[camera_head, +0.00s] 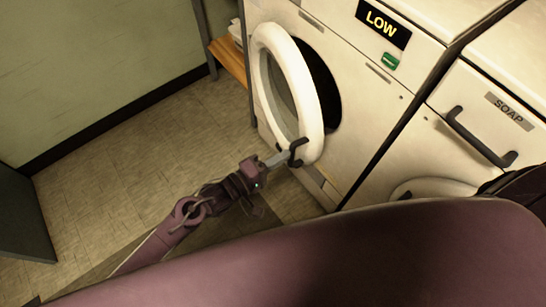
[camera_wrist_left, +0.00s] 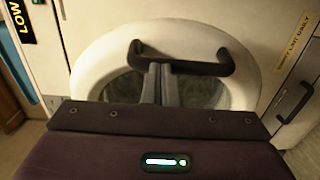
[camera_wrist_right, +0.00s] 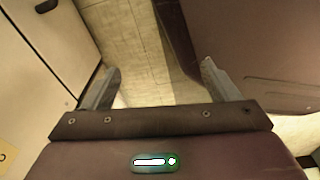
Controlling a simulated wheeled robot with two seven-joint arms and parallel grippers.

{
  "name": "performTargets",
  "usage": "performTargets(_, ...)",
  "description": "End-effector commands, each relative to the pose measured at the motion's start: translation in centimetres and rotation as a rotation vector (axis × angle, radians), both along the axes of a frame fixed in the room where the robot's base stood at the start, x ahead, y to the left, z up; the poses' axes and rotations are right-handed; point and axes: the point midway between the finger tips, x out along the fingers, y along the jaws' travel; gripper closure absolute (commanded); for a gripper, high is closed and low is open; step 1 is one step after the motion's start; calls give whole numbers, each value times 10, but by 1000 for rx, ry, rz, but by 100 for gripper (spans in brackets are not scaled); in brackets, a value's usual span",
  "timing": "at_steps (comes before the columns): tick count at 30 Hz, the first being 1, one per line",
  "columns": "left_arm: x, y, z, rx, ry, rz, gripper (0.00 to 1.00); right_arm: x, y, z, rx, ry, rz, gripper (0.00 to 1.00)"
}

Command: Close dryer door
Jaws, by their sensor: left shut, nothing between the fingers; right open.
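The dryer door (camera_head: 303,88) is a round white ring with a glass middle. It stands ajar, swung out from the dark opening (camera_head: 328,95) in the dryer's front. Its dark handle (camera_head: 299,150) is at the door's lower right edge. My left gripper (camera_head: 284,158) is shut and empty, its fingertips at the handle. In the left wrist view the closed fingers (camera_wrist_left: 161,80) reach the handle bar (camera_wrist_left: 190,67); I cannot tell whether they touch it. My right gripper (camera_wrist_right: 163,72) is open and empty, over the floor in its wrist view.
The dryer front (camera_head: 372,100) carries a LOW sign (camera_head: 383,24). A neighbouring machine with a SOAP label (camera_head: 510,110) and a dark bar handle (camera_head: 478,138) stands at right. A wooden shelf (camera_head: 229,57) is left of the dryer. The floor (camera_head: 120,150) at left is clear.

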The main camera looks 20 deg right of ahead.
Motion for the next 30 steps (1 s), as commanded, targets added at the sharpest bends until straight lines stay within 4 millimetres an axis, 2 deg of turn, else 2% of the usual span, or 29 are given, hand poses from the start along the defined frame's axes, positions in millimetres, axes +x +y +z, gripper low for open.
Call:
performTargets(1,-3,-14,2,-9,5,23,100,-2,0,0,0,0,0,19)
performTargets(6,-4,-56,1,-11,7,119,100,-10,-2,-7,-4,18,0,19)
performTargets(9,-3,-78,-1,-9,6,170,100,15,4,-1,2,-9,0,19)
performTargets(13,-1,-100,-2,-5,6,223,100,29,6,1,2,-14,-2,19)
performTargets(18,1,-114,1,-1,5,254,100,38,8,5,3,-16,-4,19)
performTargets(30,0,-117,5,-4,1,249,100,38,8,7,3,-16,-4,19)
